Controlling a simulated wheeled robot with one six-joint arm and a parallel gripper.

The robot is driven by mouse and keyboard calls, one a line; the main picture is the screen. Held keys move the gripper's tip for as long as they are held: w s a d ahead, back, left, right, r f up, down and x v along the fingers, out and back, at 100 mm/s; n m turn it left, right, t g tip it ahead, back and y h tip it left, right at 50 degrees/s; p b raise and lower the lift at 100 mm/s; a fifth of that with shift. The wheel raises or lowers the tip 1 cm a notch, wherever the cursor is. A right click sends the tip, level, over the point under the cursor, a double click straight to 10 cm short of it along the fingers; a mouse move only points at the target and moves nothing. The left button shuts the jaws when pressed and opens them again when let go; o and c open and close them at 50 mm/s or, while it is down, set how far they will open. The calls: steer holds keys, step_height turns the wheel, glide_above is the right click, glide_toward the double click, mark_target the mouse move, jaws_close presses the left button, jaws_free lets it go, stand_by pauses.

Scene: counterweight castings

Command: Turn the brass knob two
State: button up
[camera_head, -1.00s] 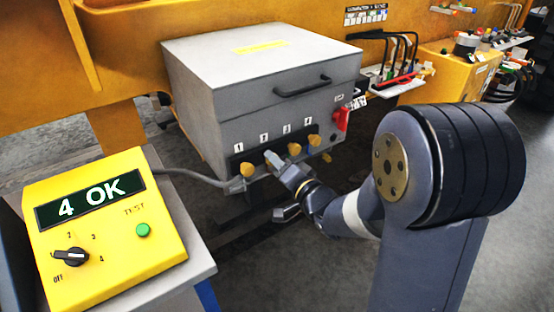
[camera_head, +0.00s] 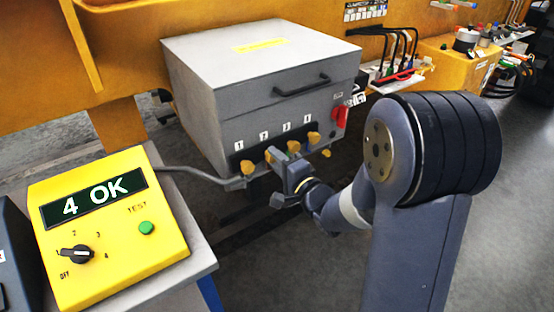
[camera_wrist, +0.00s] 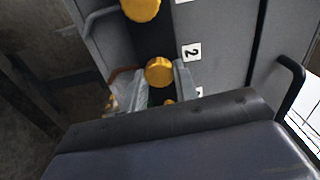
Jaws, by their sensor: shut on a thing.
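A grey box (camera_head: 195,115) carries a row of brass knobs under the labels 1 to 4. Brass knob two (camera_head: 268,156) is partly hidden by a finger in the head view. In the wrist view, knob two (camera_wrist: 159,72) sits between my two fingertips, close to label 2 (camera_wrist: 191,52). My gripper (camera_head: 284,163) is shut on knob two. Knob one (camera_head: 247,167) is to its left, and knob three (camera_head: 293,146) and knob four (camera_head: 313,137) are to its right. The knob's exact turn angle is hard to read.
A yellow test panel (camera_head: 165,222) at lower left reads 4 OK, with a black selector (camera_head: 78,254) and a green button (camera_head: 147,228). A red switch (camera_head: 339,118) is on the box's right. Open floor lies below.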

steer(key=o, duration=1)
steer(key=shift+c, duration=0.2)
steer(key=v, duration=1)
steer(key=shift+s+d, duration=0.3)
steer(key=x, duration=1.1)
steer(key=shift+s, duration=0.15)
